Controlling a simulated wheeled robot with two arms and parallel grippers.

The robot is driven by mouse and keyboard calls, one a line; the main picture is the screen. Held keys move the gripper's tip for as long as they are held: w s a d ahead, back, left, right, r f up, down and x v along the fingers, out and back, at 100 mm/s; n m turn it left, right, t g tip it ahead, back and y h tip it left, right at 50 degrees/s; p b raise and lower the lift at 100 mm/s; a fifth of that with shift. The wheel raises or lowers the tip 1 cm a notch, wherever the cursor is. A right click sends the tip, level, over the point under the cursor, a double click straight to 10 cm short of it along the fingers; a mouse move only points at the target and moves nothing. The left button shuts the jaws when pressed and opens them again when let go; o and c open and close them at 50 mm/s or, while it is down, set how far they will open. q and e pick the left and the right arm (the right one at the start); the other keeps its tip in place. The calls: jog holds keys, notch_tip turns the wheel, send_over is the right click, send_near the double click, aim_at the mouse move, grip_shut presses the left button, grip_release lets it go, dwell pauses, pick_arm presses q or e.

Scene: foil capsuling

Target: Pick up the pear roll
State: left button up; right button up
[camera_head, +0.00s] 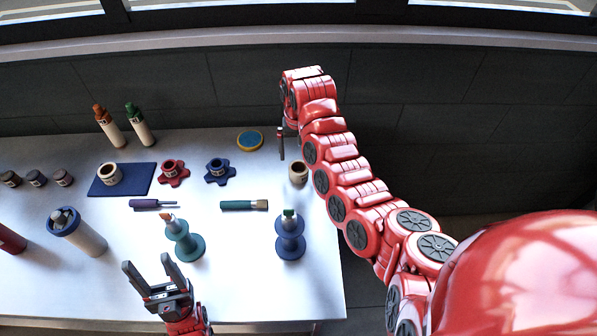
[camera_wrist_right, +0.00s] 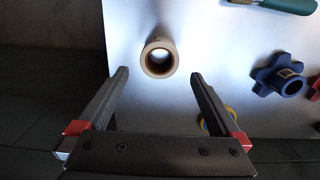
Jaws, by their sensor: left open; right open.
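A short tan, hollow roll (camera_head: 298,172) stands near the table's right edge. It also shows in the right wrist view (camera_wrist_right: 158,57), seen from above with its dark hole, just beyond and between my fingertips. A similar tan roll (camera_head: 109,174) stands on a blue mat at the left. No readable mark tells me which is the pear roll. My right gripper (camera_head: 281,143) is open and empty, at the back right beside the nearer roll, not holding it. My left gripper (camera_head: 148,262) is open and empty over the table's front.
A blue star-shaped piece (camera_head: 219,172) and a red one (camera_head: 173,172) stand left of the right-hand roll. A yellow-rimmed blue disc (camera_head: 250,140) lies behind it. A green-handled tool (camera_head: 244,205) and a blue spool stand (camera_head: 290,238) are in front. Bare table surrounds the roll.

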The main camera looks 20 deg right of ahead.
aim_at(299, 168)
jog(key=shift+f+p, duration=0.35)
jog(key=shift+f, duration=0.9)
jog(key=shift+f+p, duration=0.45)
jog(key=shift+p, duration=0.3)
notch_tip(299, 168, down, 3)
jog(key=shift+w+d+r+p, duration=0.1)
jog(key=shift+w+p, duration=0.05)
jog(key=shift+p, duration=0.4)
jog(key=shift+f, duration=0.7)
jog(key=c, duration=1.4)
jog(key=shift+o, duration=0.2)
